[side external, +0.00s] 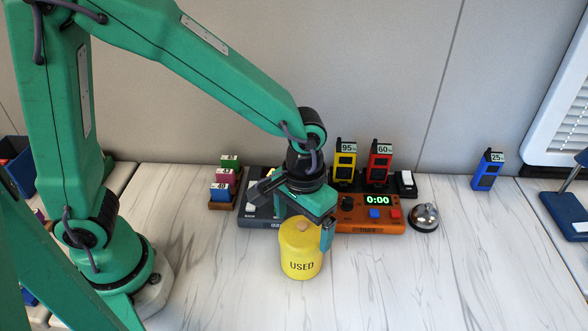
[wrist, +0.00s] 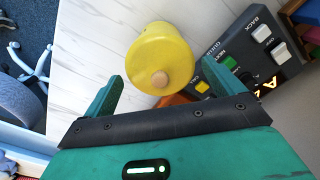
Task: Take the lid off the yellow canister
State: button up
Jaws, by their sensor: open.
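The yellow canister (side external: 301,262) stands upright on the pale marbled bench, with "USED" in dark letters on its front. Its yellow lid (side external: 291,231) is on top and has a small wooden knob (side external: 302,226). In the wrist view the lid (wrist: 168,45) and its knob (wrist: 160,79) face me. My gripper (side external: 308,232) is at the canister's top in the side external view. In the wrist view my gripper (wrist: 155,95) is open, with its two fingers apart and nothing between them; the knob shows just beyond the gap. I cannot tell whether a finger touches the lid.
An orange timer (side external: 370,227) reading 0:00 and a silver bell (side external: 425,217) stand right of the canister. A dark button panel (wrist: 262,50) lies behind it. Yellow (side external: 345,165) and red (side external: 380,165) radios stand at the back, a blue one (side external: 487,170) farther right. The front bench is clear.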

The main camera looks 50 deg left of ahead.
aim_at(302, 225)
jog(key=shift+c, duration=0.2)
jog(key=c, duration=1.1)
jog(key=shift+f, duration=0.1)
jog(key=shift+r, duration=0.65)
grip_shut()
notch_tip(302, 225, up, 3)
jog(key=shift+s+r, duration=0.1)
jog(key=shift+s, duration=0.05)
jog(key=s+d+r, duration=0.5)
jog(key=s+r, duration=0.1)
jog(key=s, duration=0.4)
jog(key=shift+d+r, duration=0.25)
jog(key=shift+r, duration=0.1)
